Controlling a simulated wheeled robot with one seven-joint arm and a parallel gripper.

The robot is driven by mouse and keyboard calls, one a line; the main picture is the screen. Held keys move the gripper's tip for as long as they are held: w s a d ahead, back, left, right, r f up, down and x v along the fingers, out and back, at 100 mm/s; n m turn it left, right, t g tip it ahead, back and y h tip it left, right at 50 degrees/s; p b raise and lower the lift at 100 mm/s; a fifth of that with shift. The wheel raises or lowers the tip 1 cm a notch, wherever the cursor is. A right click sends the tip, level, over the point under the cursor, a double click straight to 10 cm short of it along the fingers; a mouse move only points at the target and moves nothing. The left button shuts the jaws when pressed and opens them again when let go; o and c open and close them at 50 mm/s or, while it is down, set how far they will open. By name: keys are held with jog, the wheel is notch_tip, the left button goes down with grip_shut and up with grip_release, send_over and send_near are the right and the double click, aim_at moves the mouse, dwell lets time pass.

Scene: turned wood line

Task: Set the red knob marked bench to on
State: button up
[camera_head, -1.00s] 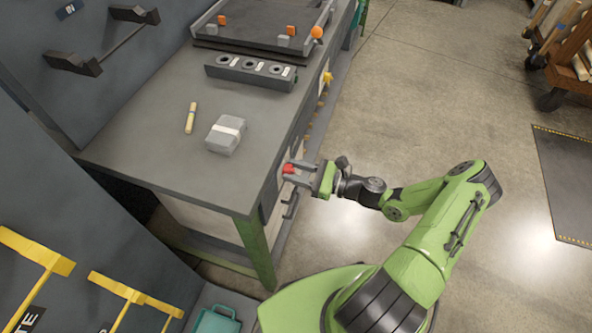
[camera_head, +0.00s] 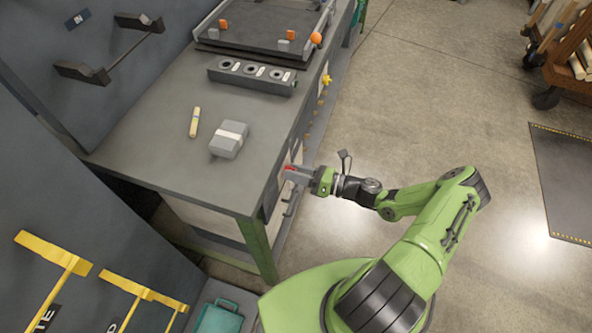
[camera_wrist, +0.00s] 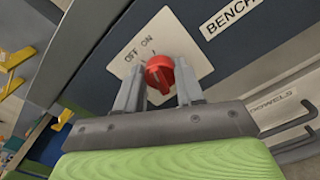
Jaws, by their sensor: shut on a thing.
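The red knob (camera_wrist: 159,72) sits on a pale plate (camera_wrist: 172,40) marked OFF and ON, beside a BENCH label (camera_wrist: 228,14) in the wrist view. My gripper (camera_wrist: 160,88) is shut on the knob, with one finger on each side of it. In the wrist view the knob's ridge tilts, and I cannot tell exactly which mark it points to. In the head view the red knob (camera_head: 289,168) shows at the bench's front side, partly hidden by my gripper (camera_head: 293,174).
The grey bench top (camera_head: 165,150) carries a grey block with a pale band (camera_head: 229,139), a small wooden stick (camera_head: 195,122) and a dark holder with round holes (camera_head: 252,75).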

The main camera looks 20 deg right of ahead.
jog(key=shift+m, duration=0.4)
jog(key=o, duration=1)
jog(key=shift+o, duration=0.2)
jog(key=v, duration=1.6)
jog(key=shift+p, duration=0.35)
jog(key=shift+w, duration=0.1)
